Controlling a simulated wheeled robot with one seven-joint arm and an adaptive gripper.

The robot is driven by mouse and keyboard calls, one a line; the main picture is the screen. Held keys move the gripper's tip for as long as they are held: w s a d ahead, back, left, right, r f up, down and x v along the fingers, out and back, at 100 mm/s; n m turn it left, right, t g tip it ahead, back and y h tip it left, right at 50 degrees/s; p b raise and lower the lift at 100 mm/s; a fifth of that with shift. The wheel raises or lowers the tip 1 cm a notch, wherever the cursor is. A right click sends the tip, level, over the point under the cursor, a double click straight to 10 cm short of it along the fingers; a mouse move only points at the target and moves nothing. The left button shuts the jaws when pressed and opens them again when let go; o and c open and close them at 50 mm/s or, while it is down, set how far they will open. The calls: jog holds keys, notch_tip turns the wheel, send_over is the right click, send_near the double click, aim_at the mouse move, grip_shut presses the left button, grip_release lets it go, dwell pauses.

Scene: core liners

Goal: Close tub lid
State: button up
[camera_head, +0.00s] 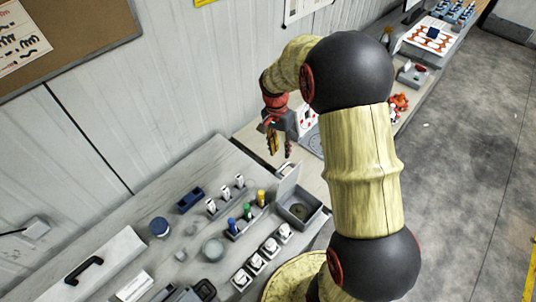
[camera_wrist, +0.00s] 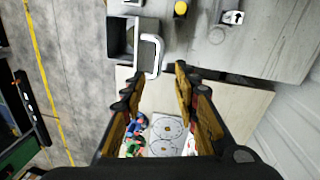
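The grey tub (camera_head: 298,222) stands open at the right end of the grey bench, and its dark inside shows. Its pale lid (camera_head: 287,183) stands raised along the tub's far left side. In the wrist view the tub (camera_wrist: 113,38) is at the top, left of centre, with the lid (camera_wrist: 157,58) seen nearly edge-on at its right side. My gripper (camera_head: 281,150) is above and behind the tub in the head view, pointing down. In the wrist view my gripper (camera_wrist: 159,73) has its fingers spread, with nothing between them; the lid is just beyond the tips, apart from them as far as I can tell.
Left of the tub are a rack with blue, green and yellow vials (camera_head: 247,213), several white-labelled items, a blue round container (camera_head: 159,227) and a glass dish (camera_head: 213,249). My arm covers part of the bench's right side. A wall runs behind.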

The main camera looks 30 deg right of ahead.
aim_at(283, 166)
jog(key=shift+m, duration=0.9)
jog(key=shift+s+d+f+p, duration=0.1)
jog(key=shift+s+f+p, duration=0.1)
jog(key=shift+f, duration=1)
jog(key=shift+s+d+f+p, duration=0.1)
jog(key=shift+s+f, duration=0.1)
jog(key=shift+f, duration=1.05)
jog(key=shift+s+d+f+p, duration=0.1)
jog(key=shift+s+f+p, duration=0.1)
jog(key=shift+f, duration=1)
jog(key=c, duration=0.3)
grip_shut()
